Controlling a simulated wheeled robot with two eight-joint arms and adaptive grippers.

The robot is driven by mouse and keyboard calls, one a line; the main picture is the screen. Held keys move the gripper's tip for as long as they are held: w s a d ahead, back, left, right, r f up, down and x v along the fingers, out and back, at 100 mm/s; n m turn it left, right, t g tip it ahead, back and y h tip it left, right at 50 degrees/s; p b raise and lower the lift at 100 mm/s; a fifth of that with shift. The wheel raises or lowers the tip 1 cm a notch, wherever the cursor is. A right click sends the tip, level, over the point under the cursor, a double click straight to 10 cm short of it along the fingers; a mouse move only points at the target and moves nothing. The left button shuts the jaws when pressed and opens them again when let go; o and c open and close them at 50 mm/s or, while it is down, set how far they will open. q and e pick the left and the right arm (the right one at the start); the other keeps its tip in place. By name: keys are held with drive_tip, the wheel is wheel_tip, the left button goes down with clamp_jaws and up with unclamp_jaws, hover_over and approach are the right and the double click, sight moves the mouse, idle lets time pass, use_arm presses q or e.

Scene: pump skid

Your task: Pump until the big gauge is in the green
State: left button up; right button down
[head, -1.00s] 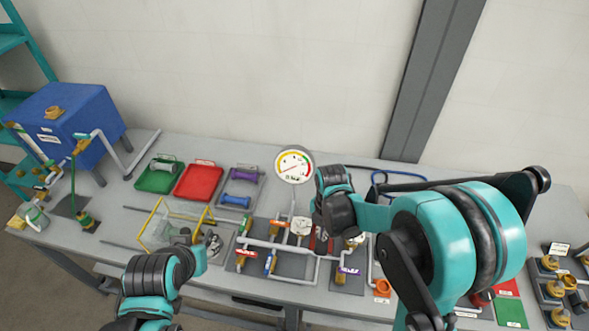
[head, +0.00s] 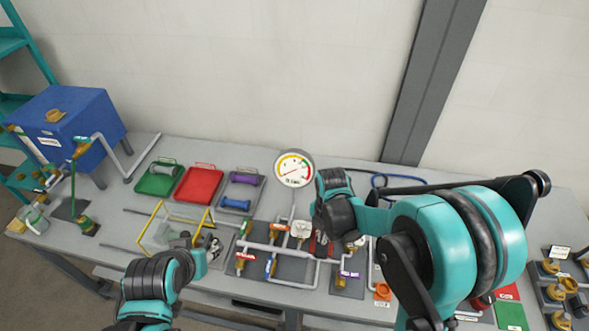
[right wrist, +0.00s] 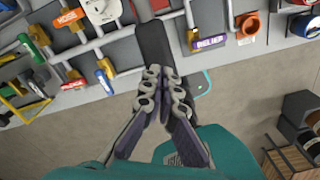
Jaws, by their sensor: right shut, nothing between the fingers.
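The big round gauge (head: 294,168) stands upright behind the pipework, its white face ringed with yellow, red and green bands. Its needle is too small to read surely. My right gripper (head: 321,243) is over the pipework, to the lower right of the gauge. In the right wrist view its fingers (right wrist: 155,74) are shut with nothing between them, their tips at a dark bar (right wrist: 152,42) that looks like the pump handle. I cannot tell whether they touch it. My left gripper (head: 191,241) is by a yellow-framed clear box; its finger opening is not clear.
A purple-labelled relief valve (right wrist: 209,43) sits beside the dark bar. A smaller white gauge (head: 301,229) and several valves stand on the pipes. Green (head: 158,186) and red (head: 198,192) trays lie at the back left. A blue tank (head: 66,119) stands at the far left.

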wheel_tip(320, 180, down, 10)
drive_tip(key=r+b, duration=0.1)
drive_tip(key=b, duration=0.8)
wheel_tip(320, 180, up, 9)
drive_tip(key=p, duration=0.7)
drive_tip(key=shift+r, duration=0.15)
drive_tip(key=shift+f, duration=0.25)
idle(0.3)
wheel_tip(320, 180, down, 9)
drive_tip(key=b, duration=0.9)
wheel_tip(320, 180, up, 10)
drive_tip(key=p, duration=0.7)
drive_tip(key=shift+f, duration=0.25)
drive_tip(key=shift+f, duration=0.15)
